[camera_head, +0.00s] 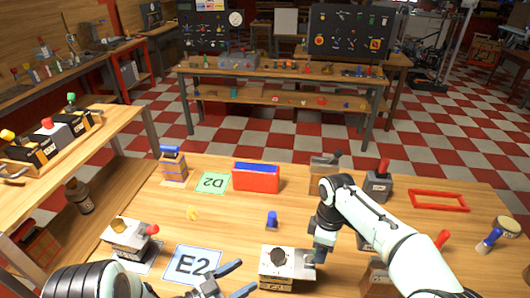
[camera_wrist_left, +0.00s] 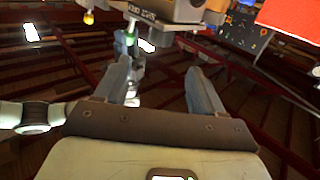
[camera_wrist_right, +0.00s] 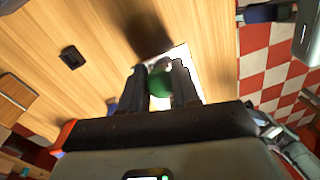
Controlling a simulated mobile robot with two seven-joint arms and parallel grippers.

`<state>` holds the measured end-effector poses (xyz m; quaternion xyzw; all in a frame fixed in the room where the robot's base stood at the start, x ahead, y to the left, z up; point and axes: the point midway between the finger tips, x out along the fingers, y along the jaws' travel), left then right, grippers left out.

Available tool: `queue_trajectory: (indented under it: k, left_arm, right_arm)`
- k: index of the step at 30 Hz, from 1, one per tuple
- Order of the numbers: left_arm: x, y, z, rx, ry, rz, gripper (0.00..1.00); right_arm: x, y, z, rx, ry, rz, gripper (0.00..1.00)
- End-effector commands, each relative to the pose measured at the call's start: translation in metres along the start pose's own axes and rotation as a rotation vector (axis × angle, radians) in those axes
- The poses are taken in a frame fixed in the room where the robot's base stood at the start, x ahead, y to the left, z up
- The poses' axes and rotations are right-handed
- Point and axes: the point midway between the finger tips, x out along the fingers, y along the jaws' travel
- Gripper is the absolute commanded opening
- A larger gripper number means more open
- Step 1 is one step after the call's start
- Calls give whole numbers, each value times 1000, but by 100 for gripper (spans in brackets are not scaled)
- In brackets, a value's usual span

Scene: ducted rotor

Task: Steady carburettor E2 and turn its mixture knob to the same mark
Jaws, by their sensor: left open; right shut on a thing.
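The E2 card (camera_head: 193,263) lies at the front of the table. A unit with a white top and black dial (camera_head: 279,257) stands right of it; I take this as carburettor E2. My left gripper (camera_head: 247,276) is open and empty between card and unit; its parted fingers (camera_wrist_left: 162,70) show in the left wrist view. My right gripper (camera_head: 314,256) is at the unit's right side. In the right wrist view its fingers (camera_wrist_right: 160,80) are shut on a round green knob (camera_wrist_right: 159,83). The knob's mark cannot be read, and the fingers hide the knob in the head view.
Another unit (camera_head: 128,238) with yellow and red knobs stands left of the card. The red and blue box (camera_head: 256,178) and D2 card (camera_head: 212,183) are further back.

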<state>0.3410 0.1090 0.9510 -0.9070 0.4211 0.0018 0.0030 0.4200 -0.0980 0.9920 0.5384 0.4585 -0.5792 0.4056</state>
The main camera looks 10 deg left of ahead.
Motion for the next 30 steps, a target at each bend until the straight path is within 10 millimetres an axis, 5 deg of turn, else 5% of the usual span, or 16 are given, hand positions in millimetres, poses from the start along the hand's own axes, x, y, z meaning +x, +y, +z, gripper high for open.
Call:
queue_trajectory:
  k: [3,4,6,19,30]
  left_arm:
    - [0,0,0,0,0,0,69]
    - [0,0,0,0,0,0,69]
    - [0,0,0,0,0,0,69]
    - [0,0,0,0,0,0,69]
    - [0,0,0,0,0,0,69]
  right_arm:
    - [0,0,0,1,0,0,0]
    - [0,0,0,1,-1,0,37]
    - [0,0,0,0,-1,0,60]
    - [-10,1,0,0,1,3,60]
    - [-85,1,-1,0,3,5,60]
